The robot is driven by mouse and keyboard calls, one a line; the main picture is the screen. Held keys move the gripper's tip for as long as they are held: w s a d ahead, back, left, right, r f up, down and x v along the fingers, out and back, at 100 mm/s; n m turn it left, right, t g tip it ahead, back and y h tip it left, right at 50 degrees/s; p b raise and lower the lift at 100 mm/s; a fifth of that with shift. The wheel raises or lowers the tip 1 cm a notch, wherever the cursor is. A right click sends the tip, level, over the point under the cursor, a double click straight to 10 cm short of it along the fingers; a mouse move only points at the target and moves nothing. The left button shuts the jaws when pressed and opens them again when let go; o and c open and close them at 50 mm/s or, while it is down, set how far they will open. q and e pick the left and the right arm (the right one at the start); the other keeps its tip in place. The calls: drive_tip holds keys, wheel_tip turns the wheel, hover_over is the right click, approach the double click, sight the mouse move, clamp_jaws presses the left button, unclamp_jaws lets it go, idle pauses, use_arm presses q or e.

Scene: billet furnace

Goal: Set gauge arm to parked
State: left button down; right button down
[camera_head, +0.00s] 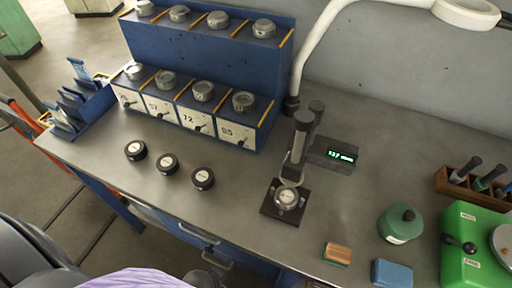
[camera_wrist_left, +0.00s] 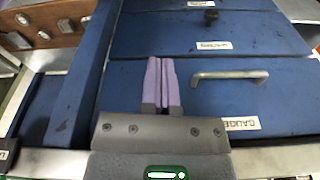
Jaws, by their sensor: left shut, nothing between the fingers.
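The gauge stand (camera_head: 304,130) stands on the bench right of centre in the head view, with an upright dark column. Its lower arm and probe reach down over a black base plate (camera_head: 268,208). A round silver piece (camera_head: 287,196) sits on that plate, below the probe; I cannot tell whether they touch. A small display (camera_head: 341,154) beside the column is lit green. My left gripper (camera_wrist_left: 161,62) shows only in the left wrist view, with its purple fingers shut and empty in front of blue drawer fronts. My right gripper is not in view.
A blue rack (camera_head: 207,55) with silver pieces and numbered bins stands at the back. Several dark round pieces, including one (camera_head: 203,179), lie on the bench. A green box (camera_head: 470,255), green canister (camera_head: 400,223) and brush (camera_head: 337,254) stand right. A drawer handle (camera_wrist_left: 229,76) is near my left fingers.

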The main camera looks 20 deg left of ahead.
use_arm(q)
drive_tip(key=w+d+r+t+h+p, duration=0.1)
drive_tip(key=w+r+p, duration=0.25)
drive_tip(key=r, duration=0.75)
drive_tip(key=w+r+m+h+p, duration=0.1)
drive_tip(key=w+r+p, duration=0.3)
drive_tip(key=r, duration=0.6)
drive_tip(key=w+d+r+t+h+p, duration=0.15)
drive_tip(key=r+p, duration=0.35)
drive_tip(key=r, duration=0.6)
drive_tip(key=w+a+r+n+h, duration=0.1)
drive_tip(key=w+a+r+h, duration=0.1)
drive_tip(key=w+a, duration=0.4)
drive_tip(key=w+r, duration=0.1)
drive_tip(key=w, duration=0.2)
drive_tip(key=shift+w+r+n, duration=0.2)
drive_tip(key=shift+r+n, duration=0.2)
drive_tip(key=shift+h, duration=0.25)
drive_tip(key=w+d+f, duration=0.3)
drive_tip(key=d+f, duration=0.5)
drive_tip(key=d, duration=0.1)
drive_tip(key=shift+w, duration=0.2)
